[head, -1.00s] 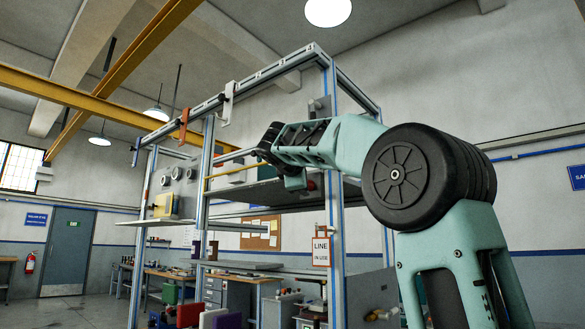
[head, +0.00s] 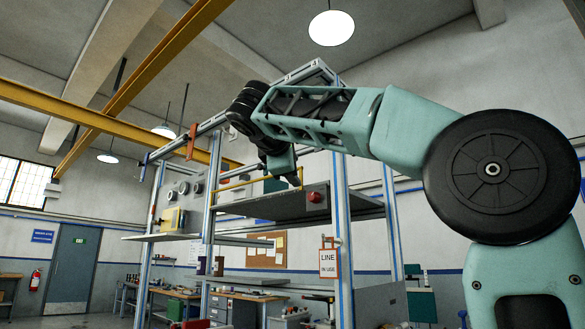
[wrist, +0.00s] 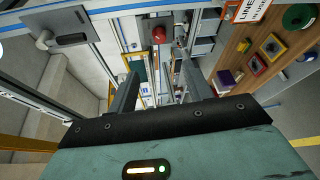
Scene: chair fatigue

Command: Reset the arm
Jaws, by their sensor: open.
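My arm (head: 315,118) is teal with black joints and reaches from the right across the upper middle of the head view. My gripper (head: 297,178) hangs at its far end, in front of the frame of a metal test rig (head: 341,240). In the wrist view my gripper (wrist: 158,78) shows two grey fingers set apart, with nothing held between them. A red round knob (head: 314,197) sits on the rig's shelf edge just beyond the gripper; a red round part (wrist: 158,34) also shows ahead of the fingers in the wrist view.
A "LINE IN USE" sign (head: 328,262) hangs on the rig's post. Yellow beams (head: 100,123) cross overhead. A door (head: 71,265) and fire extinguisher (head: 35,280) are far left.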

